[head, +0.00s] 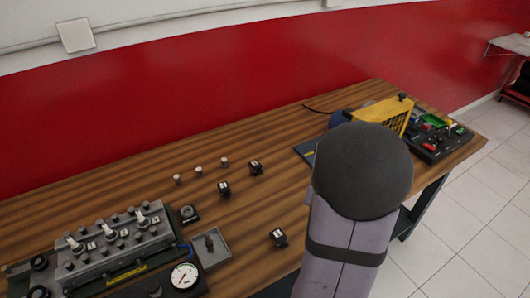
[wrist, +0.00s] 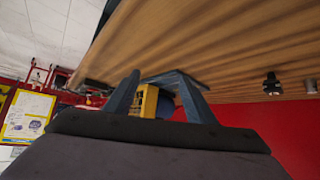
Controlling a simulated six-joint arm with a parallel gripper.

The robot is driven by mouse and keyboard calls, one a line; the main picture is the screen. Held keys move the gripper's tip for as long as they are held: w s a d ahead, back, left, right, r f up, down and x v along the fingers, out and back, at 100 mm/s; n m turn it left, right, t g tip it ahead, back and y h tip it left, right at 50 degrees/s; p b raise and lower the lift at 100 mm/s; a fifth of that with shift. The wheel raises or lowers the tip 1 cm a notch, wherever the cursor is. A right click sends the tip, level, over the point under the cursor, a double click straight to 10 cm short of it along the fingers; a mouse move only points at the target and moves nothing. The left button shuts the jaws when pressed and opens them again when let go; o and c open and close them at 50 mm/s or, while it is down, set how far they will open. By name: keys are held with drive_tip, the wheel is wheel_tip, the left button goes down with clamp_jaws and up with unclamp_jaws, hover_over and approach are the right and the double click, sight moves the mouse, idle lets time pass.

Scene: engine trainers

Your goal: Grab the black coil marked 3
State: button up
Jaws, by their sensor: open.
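Three small black blocks with white labels, which look like the coils, stand on the wooden table in the head view: one at the back (head: 255,167), one at the middle (head: 224,189) and one nearer the front edge (head: 278,238). Their labels are too small to read, so I cannot tell which is marked 3. My gripper (wrist: 156,76) shows in the wrist view, its two blue-grey fingers spread apart, with no coil between them. In the head view my arm hides it. A small dark object (wrist: 272,84) on the table in the wrist view may be a coil.
A grey engine block (head: 120,248) with a round gauge (head: 184,276) fills the front left. A grey tray (head: 211,246) and several small pegs (head: 198,170) stand nearby. A yellow unit (head: 382,118) and a black parts board (head: 440,142) are at the right.

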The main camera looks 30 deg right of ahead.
drive_tip(key=w+a+r+n+g+y+p, duration=0.1)
drive_tip(key=a+r+n+y+p, duration=0.35)
drive_tip(key=a, duration=0.75)
drive_tip(key=w+a+r+n+g+y+p, duration=0.1)
drive_tip(key=a+r+n+y+p, duration=0.3)
drive_tip(key=a, duration=0.8)
drive_tip(key=s+a+r+n+g+p, duration=0.2)
drive_tip(key=s+a+r+g+p, duration=0.1)
drive_tip(key=s+a+r+p, duration=0.3)
drive_tip(key=a+f+m+y+b, duration=0.3)
drive_tip(key=a+f+m+b, duration=0.35)
drive_tip(key=f+b, duration=0.2)
drive_tip(key=w+f+m+t+y+b, duration=0.2)
drive_tip(key=w+f+m+y+b, duration=0.1)
drive_tip(key=w+m+b, duration=0.45)
drive_tip(key=m+t+h+b, duration=0.6)
drive_tip(key=m+t+b, duration=0.9)
drive_tip(key=m+b, duration=0.45)
hover_over(259, 169)
drive_tip(key=s+p, duration=0.1)
drive_tip(key=s, duration=0.4)
drive_tip(key=f+m, duration=0.1)
drive_tip(key=m, duration=0.1)
drive_tip(key=shift+y, duration=0.35)
drive_tip(key=f, duration=0.8)
drive_tip(key=shift+s+d+f, duration=0.2)
drive_tip(key=shift+w+n, duration=0.3)
drive_tip(key=shift+w, duration=0.35)
